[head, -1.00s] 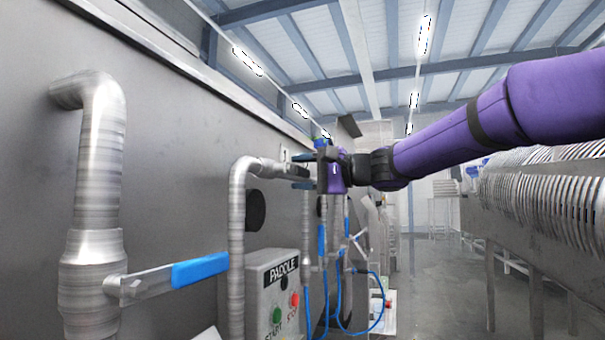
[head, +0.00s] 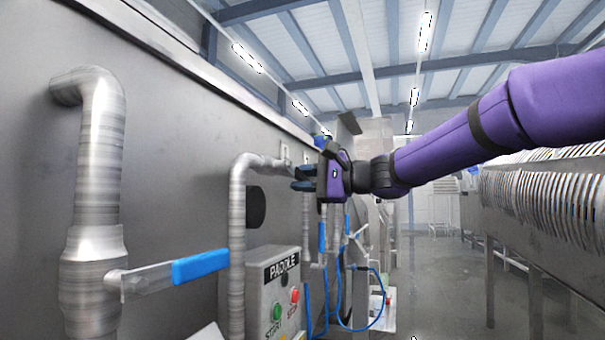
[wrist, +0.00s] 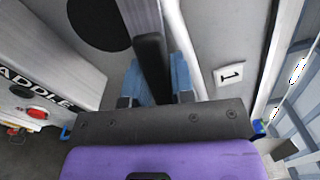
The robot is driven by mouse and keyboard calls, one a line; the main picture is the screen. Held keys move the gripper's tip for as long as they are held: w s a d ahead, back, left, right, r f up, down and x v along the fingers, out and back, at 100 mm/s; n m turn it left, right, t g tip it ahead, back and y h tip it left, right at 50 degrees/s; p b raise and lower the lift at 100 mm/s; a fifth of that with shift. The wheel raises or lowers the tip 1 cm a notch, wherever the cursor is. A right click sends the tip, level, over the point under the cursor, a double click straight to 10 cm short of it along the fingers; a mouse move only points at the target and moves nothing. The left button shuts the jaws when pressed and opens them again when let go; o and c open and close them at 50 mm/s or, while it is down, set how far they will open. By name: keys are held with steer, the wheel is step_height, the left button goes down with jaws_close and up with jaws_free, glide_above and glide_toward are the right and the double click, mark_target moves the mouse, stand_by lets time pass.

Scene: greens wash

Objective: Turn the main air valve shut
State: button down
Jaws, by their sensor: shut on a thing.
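My gripper (head: 304,179) is at the wall in the middle of the head view, past the bent pipe. In the wrist view my gripper (wrist: 156,88) has its blue fingers shut on a dark bar, which looks like the black grip (wrist: 151,65) of a grey metal lever (wrist: 143,18). A plate marked "1" (wrist: 229,76) is on the wall to its right. No label naming the main air valve is readable. The valve body behind the lever is not clearly visible.
A blue-handled lever (head: 200,266) on a thick pipe (head: 98,190) stands out at the near left. The PADDLE box (head: 276,295) with start and stop buttons is below my gripper. Blue hoses (head: 375,315) hang beyond it. A ribbed machine (head: 545,190) lines the right; the aisle floor (head: 440,285) is open.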

steer(key=s+a+f+m, duration=0.2)
steer(key=s+f+m, duration=0.4)
steer(key=m, duration=0.9)
steer(key=shift+s+a, duration=0.4)
steer(key=shift+s, duration=0.35)
steer(key=shift+f, duration=0.1)
steer(key=c, duration=1)
jaws_free()
steer(key=shift+s, duration=0.1)
steer(key=shift+o, duration=0.2)
steer(key=v, duration=1)
steer(key=shift+d, duration=0.4)
